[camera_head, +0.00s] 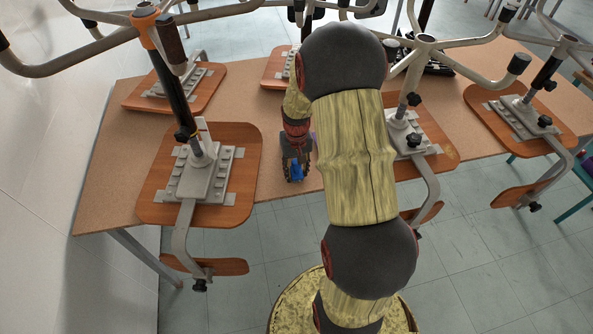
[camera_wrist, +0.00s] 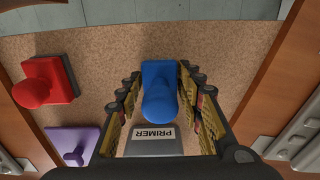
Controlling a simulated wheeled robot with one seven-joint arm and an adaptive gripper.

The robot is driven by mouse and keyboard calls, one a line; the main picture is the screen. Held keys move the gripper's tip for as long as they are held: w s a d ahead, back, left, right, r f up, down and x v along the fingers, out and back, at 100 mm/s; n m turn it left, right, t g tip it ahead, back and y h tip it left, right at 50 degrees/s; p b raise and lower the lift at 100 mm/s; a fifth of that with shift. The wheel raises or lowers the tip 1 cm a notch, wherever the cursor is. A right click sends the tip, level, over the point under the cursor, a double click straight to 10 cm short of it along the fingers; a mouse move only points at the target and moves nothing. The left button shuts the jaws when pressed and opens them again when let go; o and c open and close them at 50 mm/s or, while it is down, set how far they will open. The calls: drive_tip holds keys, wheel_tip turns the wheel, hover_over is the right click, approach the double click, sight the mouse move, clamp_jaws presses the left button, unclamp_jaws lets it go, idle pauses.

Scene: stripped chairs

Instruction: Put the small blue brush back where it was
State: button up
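The small blue brush (camera_wrist: 160,95), a block with a rounded handle pointing toward the camera, is in the middle of the wrist view. My gripper (camera_wrist: 160,80) is open around it, one finger on each side, with narrow gaps between the fingers and the brush. In the head view the blue brush (camera_head: 296,171) shows below my gripper (camera_head: 296,160), close to the table's front edge. Whether its base touches the table is hard to tell.
On the brown table (camera_head: 105,190), a red brush-shaped thing (camera_wrist: 45,82) and a purple one (camera_wrist: 75,145) lie to the left in the wrist view. A grey box marked PRIMER (camera_wrist: 150,142) is below the brush. Upturned wooden chairs (camera_head: 240,150) flank my arm.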

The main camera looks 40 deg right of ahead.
drive_tip(key=shift+o, duration=1.2)
wheel_tip(320, 180, up, 12)
drive_tip(key=p, duration=0.3)
drive_tip(key=shift+a+r+p, duration=0.1)
drive_tip(key=shift+r+p, duration=0.2)
drive_tip(key=s+a+r+n+t, duration=0.2)
drive_tip(key=s+a+r, duration=0.2)
drive_tip(key=a+r, duration=0.55)
drive_tip(key=s+a+r+n+t, duration=0.2)
drive_tip(key=s+a+r+n, duration=0.1)
drive_tip(key=a+r, duration=0.7)
drive_tip(key=s+a+r+n+t, duration=0.1)
drive_tip(key=s+a, duration=0.6)
drive_tip(key=shift+s+r+t, duration=0.25)
drive_tip(key=shift+t, duration=0.05)
